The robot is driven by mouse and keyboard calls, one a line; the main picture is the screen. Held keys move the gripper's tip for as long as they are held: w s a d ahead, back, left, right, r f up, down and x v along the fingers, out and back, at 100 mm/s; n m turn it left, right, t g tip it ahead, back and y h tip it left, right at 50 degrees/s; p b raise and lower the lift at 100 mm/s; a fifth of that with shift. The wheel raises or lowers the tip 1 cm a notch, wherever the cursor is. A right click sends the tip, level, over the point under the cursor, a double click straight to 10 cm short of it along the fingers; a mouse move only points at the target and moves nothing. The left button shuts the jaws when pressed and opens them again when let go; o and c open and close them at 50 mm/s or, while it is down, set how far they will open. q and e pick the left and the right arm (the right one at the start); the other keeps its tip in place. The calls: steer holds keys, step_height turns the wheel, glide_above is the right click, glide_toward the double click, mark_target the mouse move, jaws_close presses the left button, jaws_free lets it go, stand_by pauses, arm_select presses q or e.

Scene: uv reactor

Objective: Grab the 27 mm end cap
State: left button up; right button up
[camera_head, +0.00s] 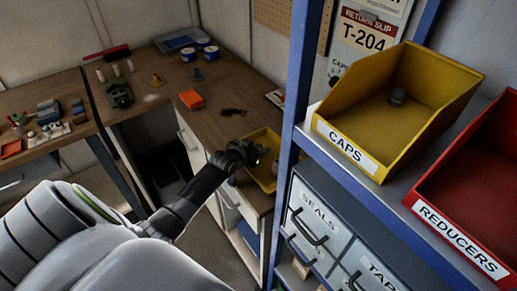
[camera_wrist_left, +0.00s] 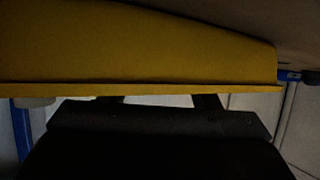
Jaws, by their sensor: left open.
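My left gripper (camera_head: 250,152) is well to the lower left of that bin, by a second yellow bin (camera_head: 268,143) at the edge of the wooden bench. In the left wrist view a yellow wall (camera_wrist_left: 140,50) fills the upper part, right in front of my left gripper (camera_wrist_left: 162,99). The fingers are apart, with no object seen between them. Whether they touch the yellow wall cannot be told. My right gripper is out of view.
A blue shelf post (camera_head: 294,110) stands between my left gripper and the CAPS bin. A red REDUCERS bin (camera_head: 487,190) is beside it, above grey drawers (camera_head: 315,222). The wooden bench (camera_head: 165,130) holds an orange box (camera_head: 191,98) and small parts.

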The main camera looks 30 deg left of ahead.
arm_select(q)
steer(key=c, duration=1.1)
steer(key=shift+o, duration=0.2)
